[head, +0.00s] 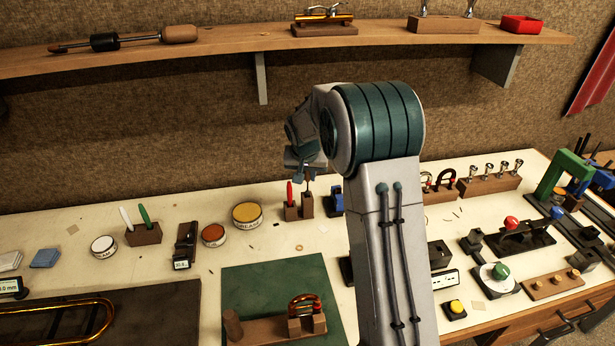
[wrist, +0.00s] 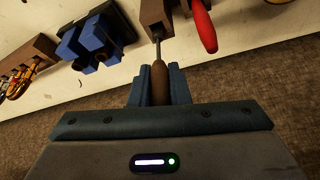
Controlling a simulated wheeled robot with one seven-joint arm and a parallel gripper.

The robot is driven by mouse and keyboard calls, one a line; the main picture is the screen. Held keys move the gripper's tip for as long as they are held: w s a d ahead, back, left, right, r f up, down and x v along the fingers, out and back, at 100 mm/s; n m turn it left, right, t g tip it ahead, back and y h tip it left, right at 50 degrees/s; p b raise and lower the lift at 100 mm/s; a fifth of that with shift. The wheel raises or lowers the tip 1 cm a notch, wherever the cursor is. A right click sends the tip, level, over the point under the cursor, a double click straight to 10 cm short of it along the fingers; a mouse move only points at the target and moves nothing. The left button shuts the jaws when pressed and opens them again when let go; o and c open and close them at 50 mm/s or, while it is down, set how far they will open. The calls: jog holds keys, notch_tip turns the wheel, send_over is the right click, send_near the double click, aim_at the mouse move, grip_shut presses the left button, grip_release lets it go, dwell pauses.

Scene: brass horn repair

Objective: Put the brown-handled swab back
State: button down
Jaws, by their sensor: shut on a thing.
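The brown-handled swab shows in the wrist view (wrist: 160,82), its brown handle between the two blue fingers of my gripper (wrist: 160,88). My gripper is shut on that handle. The swab's thin shaft runs from the handle to a wooden holder block (wrist: 154,12), and its end is at or in the block; I cannot tell how deep. In the head view my gripper (head: 307,176) is above the small wooden holder (head: 307,207) at the back of the bench. The swab is mostly hidden there by the gripper.
A red-handled tool (head: 290,192) stands in the block (head: 291,212) close beside the gripper. Blue blocks (wrist: 88,42) stand on the other side. Several tins, including a yellow-lidded one (head: 247,213), stand to the left. A shelf (head: 220,42) runs above the bench.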

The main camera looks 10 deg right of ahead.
jog(key=shift+f, duration=0.55)
jog(key=shift+s+f, duration=0.15)
jog(key=shift+f, duration=0.05)
jog(key=c, duration=1.4)
grip_release()
jog(key=shift+f, duration=0.15)
jog(key=shift+o, duration=0.2)
jog(key=shift+w+a, duration=0.1)
jog(key=shift+w, duration=0.1)
jog(key=shift+s, duration=0.1)
